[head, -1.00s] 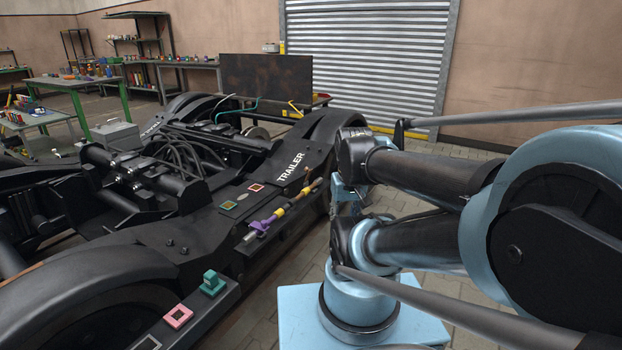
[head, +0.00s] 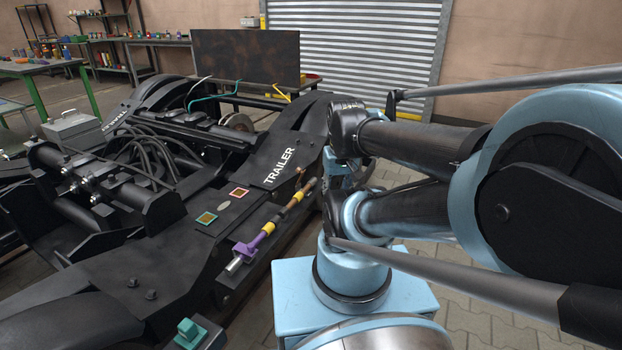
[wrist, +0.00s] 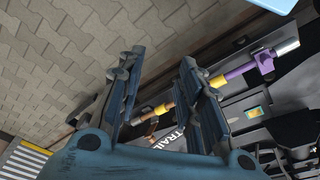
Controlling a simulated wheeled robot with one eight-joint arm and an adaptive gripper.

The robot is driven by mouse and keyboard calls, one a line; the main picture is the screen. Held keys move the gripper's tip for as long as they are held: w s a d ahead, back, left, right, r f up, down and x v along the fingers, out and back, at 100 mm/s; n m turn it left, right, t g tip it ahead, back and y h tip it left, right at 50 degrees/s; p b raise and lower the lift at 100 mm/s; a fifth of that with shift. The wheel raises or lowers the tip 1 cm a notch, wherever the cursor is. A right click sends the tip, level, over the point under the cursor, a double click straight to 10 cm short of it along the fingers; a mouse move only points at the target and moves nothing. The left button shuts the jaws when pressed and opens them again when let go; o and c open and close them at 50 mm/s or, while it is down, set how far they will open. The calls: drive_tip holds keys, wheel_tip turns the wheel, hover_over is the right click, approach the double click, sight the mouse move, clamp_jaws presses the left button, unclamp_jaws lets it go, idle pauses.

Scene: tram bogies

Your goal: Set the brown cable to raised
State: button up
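A brown length with yellow bands (head: 292,206) lies along the side of the black bogie frame, below the word TRAILER. A purple fitting (head: 244,249) with a bare metal end is at its near end. A small brown piece (head: 299,178) stands near its far end. I cannot tell for sure which brown part is the cable. My gripper (wrist: 162,58) is open and empty in the wrist view. In the head view my arm mostly hides the gripper.
White, teal (head: 214,95) and yellow (head: 281,91) cables rise at the bogie's far end, before a dark panel (head: 245,57). A teal block (head: 190,331) stands near the bottom. Paved floor (wrist: 45,60) is clear beside the bogie.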

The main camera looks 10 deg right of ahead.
drive_tip(key=shift+o, duration=1.5)
drive_tip(key=shift+s+r, duration=0.25)
drive_tip(key=w+r+m+g, duration=0.15)
drive_tip(key=w+r, duration=0.25)
drive_tip(key=w, duration=0.7)
drive_tip(key=w+r+m, duration=0.2)
drive_tip(key=w+r, duration=0.2)
drive_tip(key=w, duration=0.7)
drive_tip(key=w+a+f+m+g+h, duration=0.1)
drive_tip(key=w+f, duration=0.1)
drive_tip(key=w, duration=0.4)
drive_tip(key=w+f+m, duration=0.1)
drive_tip(key=w+f, duration=0.1)
drive_tip(key=w, duration=0.5)
drive_tip(key=w+a+f+m, duration=0.2)
drive_tip(key=w+f, duration=0.8)
drive_tip(key=w, duration=0.2)
drive_tip(key=shift+g+h, duration=0.4)
drive_tip(key=shift+g, duration=0.05)
drive_tip(key=d+f, duration=0.1)
drive_tip(key=f, duration=0.4)
drive_tip(key=s+d+f, duration=0.1)
drive_tip(key=f, duration=0.5)
drive_tip(key=s+d+f, duration=0.1)
drive_tip(key=f, duration=0.4)
drive_tip(key=shift+s+d+f, duration=0.1)
drive_tip(key=shift+s+f, duration=0.1)
drive_tip(key=shift+f, duration=0.1)
drive_tip(key=shift+c, duration=0.5)
